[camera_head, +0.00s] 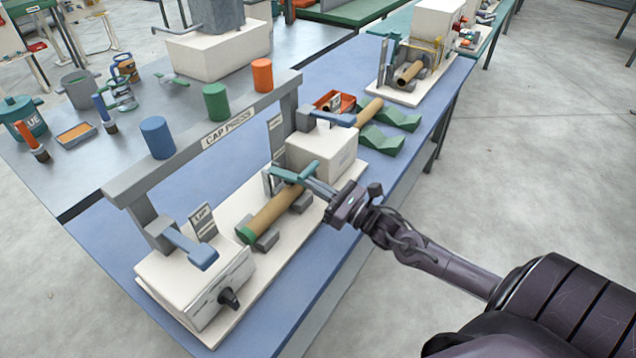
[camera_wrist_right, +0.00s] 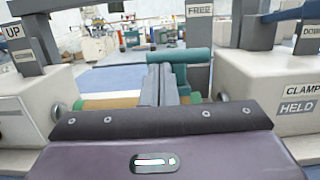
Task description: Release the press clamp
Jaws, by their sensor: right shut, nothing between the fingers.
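The cap press (camera_head: 215,142) is a grey frame with blue, green and orange knobs on its bar. A brown tube (camera_head: 275,210) with a green end lies in grey cradles between two white blocks. The teal clamp handle (camera_head: 290,173) is near the tube's far end; in the right wrist view it is a thick teal bar (camera_wrist_right: 181,56) just beyond the fingers. My right gripper (camera_head: 309,183) is shut and empty, its fingertips close to the handle; I cannot tell whether they touch. A label "CLAMP HELD" (camera_wrist_right: 299,99) is on the right block, and a "FREE" plate (camera_wrist_right: 199,45) stands behind the handle.
Blue levers stand on the near block (camera_head: 187,243) and far block (camera_head: 325,117). Green wedge blocks (camera_head: 385,135), a red tray (camera_head: 335,101) and another tube fixture (camera_head: 405,80) are farther along the blue bench (camera_head: 120,255). Open floor lies right of the bench.

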